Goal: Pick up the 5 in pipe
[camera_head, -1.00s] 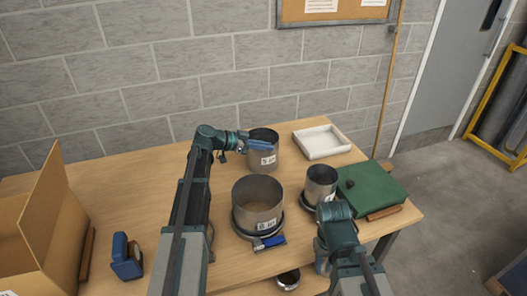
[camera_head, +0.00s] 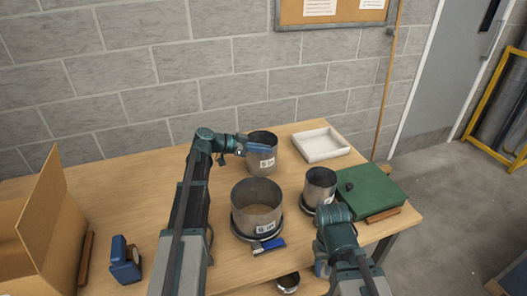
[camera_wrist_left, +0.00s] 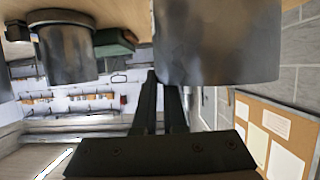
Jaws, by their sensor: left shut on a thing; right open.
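The grey metal pipe at the back of the table (camera_head: 262,165) stands upright, with a white label that seems to read 5 in. My left gripper (camera_head: 250,147) is at its upper left rim, shut on its wall. In the left wrist view, the pipe (camera_wrist_left: 215,45) fills the upper right, upside down, with the dark fingers (camera_wrist_left: 160,95) at its rim. Their exact contact is partly hidden. My right gripper (camera_head: 322,263) is open, low at the table's front edge, apart from the pipes, and mostly hidden by its own arm.
A wider labelled pipe (camera_head: 257,205) stands in a dark ring with a blue handle (camera_head: 268,246). A smaller pipe (camera_head: 320,185) stands beside a green case (camera_head: 372,192). A white tray (camera_head: 321,144) is at back right, a cardboard box (camera_head: 45,235) at left.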

